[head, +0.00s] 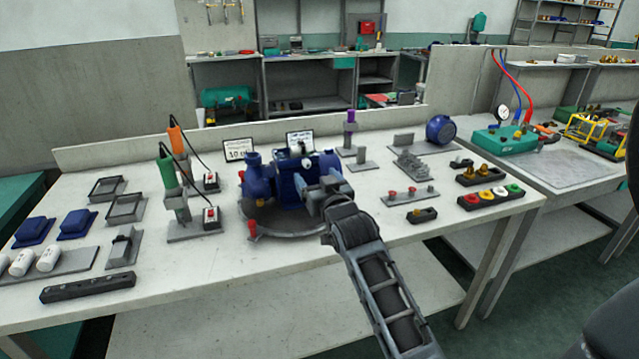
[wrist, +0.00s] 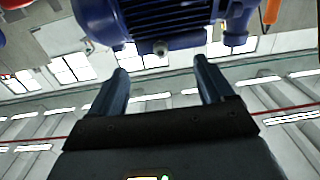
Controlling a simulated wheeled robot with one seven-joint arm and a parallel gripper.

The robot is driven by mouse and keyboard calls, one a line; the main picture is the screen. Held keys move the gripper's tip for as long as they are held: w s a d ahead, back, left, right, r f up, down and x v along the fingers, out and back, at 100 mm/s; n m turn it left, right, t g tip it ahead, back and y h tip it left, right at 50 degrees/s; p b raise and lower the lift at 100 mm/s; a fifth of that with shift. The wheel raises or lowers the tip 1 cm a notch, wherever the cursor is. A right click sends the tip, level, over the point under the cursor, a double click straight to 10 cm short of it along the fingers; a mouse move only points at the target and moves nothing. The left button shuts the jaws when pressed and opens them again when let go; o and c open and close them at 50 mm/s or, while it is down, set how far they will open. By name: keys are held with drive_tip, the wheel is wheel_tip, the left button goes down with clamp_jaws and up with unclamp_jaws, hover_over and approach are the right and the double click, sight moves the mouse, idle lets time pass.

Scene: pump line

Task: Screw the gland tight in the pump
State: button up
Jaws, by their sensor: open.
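The blue pump (head: 258,182) stands on a round grey base (head: 285,232) in the middle of the bench. My gripper (head: 306,187) is in front of the pump body, its jaws partly hidden by my wrist in the head view. In the wrist view my gripper (wrist: 160,66) has its two fingers apart, with nothing between them. The blue pump body (wrist: 170,14) fills the top of that view, just beyond the fingertips. I cannot tell whether this fitting is the gland.
Green (head: 166,172) and orange (head: 176,139) power drivers stand in holders left of the pump. A red-pegged rack (head: 408,194), a black block (head: 422,215) and a blue motor (head: 441,130) lie right.

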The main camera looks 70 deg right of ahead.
sight(308, 166)
drive_tip(key=shift+b+x, duration=0.45)
drive_tip(key=shift+x, duration=1.45)
drive_tip(key=shift+w+d, duration=0.25)
drive_tip(key=shift+w, duration=0.05)
drive_tip(key=shift+w+d, duration=0.25)
drive_tip(key=shift+w+d, duration=0.15)
drive_tip(key=shift+d, duration=0.05)
drive_tip(key=shift+c, duration=0.5)
clamp_jaws()
drive_tip(key=c, duration=0.5)
unclamp_jaws()
drive_tip(key=shift+c, duration=0.2)
